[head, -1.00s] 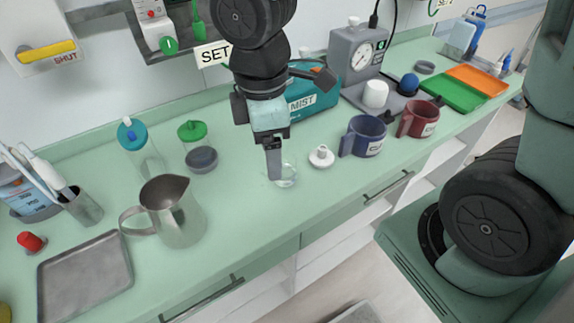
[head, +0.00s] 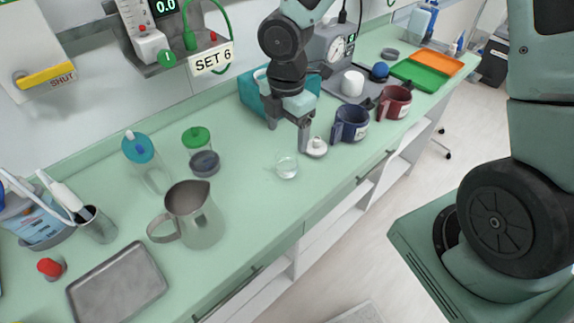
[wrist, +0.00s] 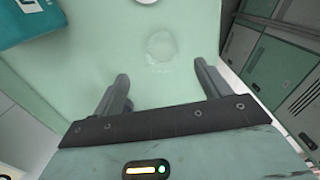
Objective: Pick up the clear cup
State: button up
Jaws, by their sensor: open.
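The clear cup (head: 287,166) is a small, see-through vessel standing on the green counter, in front of the white round knobbed object. In the wrist view the cup (wrist: 160,45) shows as a faint round outline beyond the fingertips, roughly midway between their lines. My gripper (head: 288,139) is open and empty, with its fingers pointing down just behind the cup. The gripper also shows in the wrist view (wrist: 160,75), its two fingers spread wide. I see no contact between a finger and the cup.
The white knobbed object (head: 316,148) is close to my right finger. A blue mug (head: 350,124) and a red mug (head: 394,103) stand to the right. A metal pitcher (head: 200,222) stands left of the cup. The teal box (head: 250,92) is behind. The counter's front is clear.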

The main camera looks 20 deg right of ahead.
send_near(286, 161)
jog(key=shift+s+a+f, duration=0.2)
jog(key=shift+s+f, duration=0.3)
jog(key=shift+s+a+f, duration=0.2)
jog(key=shift+s+f, duration=0.25)
jog(key=shift+s, duration=0.05)
jog(key=shift+s+a+f, duration=0.1)
jog(key=shift+f, duration=1.25)
jog(key=shift+s+f, duration=0.1)
jog(key=shift+f, duration=1.2)
jog(key=c, duration=1.1)
